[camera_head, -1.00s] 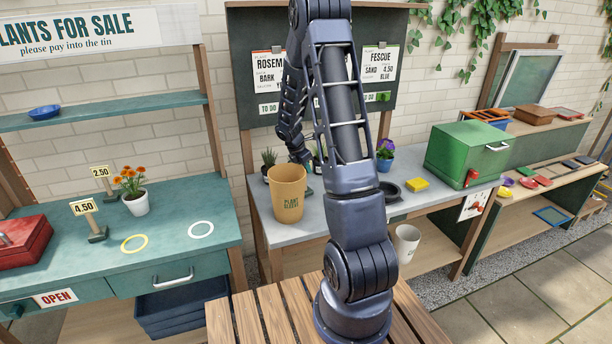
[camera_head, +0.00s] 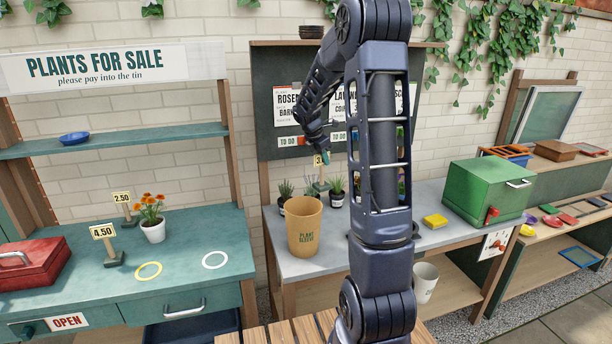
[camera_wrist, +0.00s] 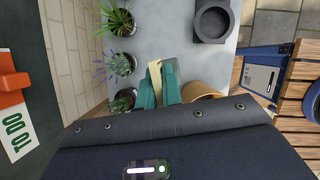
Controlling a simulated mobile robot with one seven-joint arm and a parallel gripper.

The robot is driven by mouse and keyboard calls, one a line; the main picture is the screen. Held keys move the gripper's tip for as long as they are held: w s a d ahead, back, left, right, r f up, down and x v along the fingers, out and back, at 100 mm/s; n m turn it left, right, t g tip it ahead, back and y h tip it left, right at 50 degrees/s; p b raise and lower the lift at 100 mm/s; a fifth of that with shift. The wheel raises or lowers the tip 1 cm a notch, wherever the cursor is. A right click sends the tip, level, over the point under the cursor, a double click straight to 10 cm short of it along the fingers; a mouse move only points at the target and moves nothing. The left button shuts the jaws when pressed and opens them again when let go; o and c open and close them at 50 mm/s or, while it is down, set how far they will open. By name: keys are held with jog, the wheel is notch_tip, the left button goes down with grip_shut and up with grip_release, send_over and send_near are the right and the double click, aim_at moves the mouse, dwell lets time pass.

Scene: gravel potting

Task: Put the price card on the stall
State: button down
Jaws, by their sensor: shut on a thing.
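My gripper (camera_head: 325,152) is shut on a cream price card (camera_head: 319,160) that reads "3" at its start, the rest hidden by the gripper. It holds the card above the grey bench, in front of the dark board. In the wrist view my teal fingers (camera_wrist: 158,90) pinch the pale card (camera_wrist: 169,76). The teal stall (camera_head: 185,255) stands at the left under a "PLANTS FOR SALE" sign (camera_head: 95,66). Price cards 2.50 (camera_head: 122,198) and 4.50 (camera_head: 103,231) stand on it, with a potted orange flower (camera_head: 152,218), a yellow ring (camera_head: 148,270) and a white ring (camera_head: 214,260).
A tan "plant" pot (camera_head: 304,228) and several small potted plants (camera_head: 336,190) stand on the grey bench (camera_head: 285,265) below my gripper. A red box (camera_head: 30,262) sits at the stall's left. A shelf (camera_head: 110,138) with a blue dish (camera_head: 75,138) spans above the stall.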

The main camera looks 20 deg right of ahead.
jog(key=shift+r, duration=0.3)
jog(key=shift+a, duration=0.15)
jog(key=w+a+r+n+t+y, duration=0.1)
jog(key=w+a+n, duration=0.25)
jog(key=a, duration=1.25)
jog(key=w+a+r+n+t, duration=0.15)
jog(key=w+a, duration=0.25)
jog(key=a, duration=1.2)
jog(key=w+a+r+n+y, duration=0.1)
jog(key=w+a+n, duration=0.25)
jog(key=a, duration=1.25)
jog(key=s+a+r+n+y, duration=0.1)
jog(key=s+a+n, duration=0.2)
jog(key=a, duration=1.3)
jog(key=s+a+r+n+y, duration=0.1)
jog(key=s+a+n, duration=0.25)
jog(key=a, duration=1.25)
notch_tip(320, 180, down, 19)
jog(key=shift+w+d+f+t, duration=0.15)
jog(key=shift+w+d+t, duration=0.15)
jog(key=shift+w+t, duration=0.15)
jog(key=shift+f, duration=0.1)
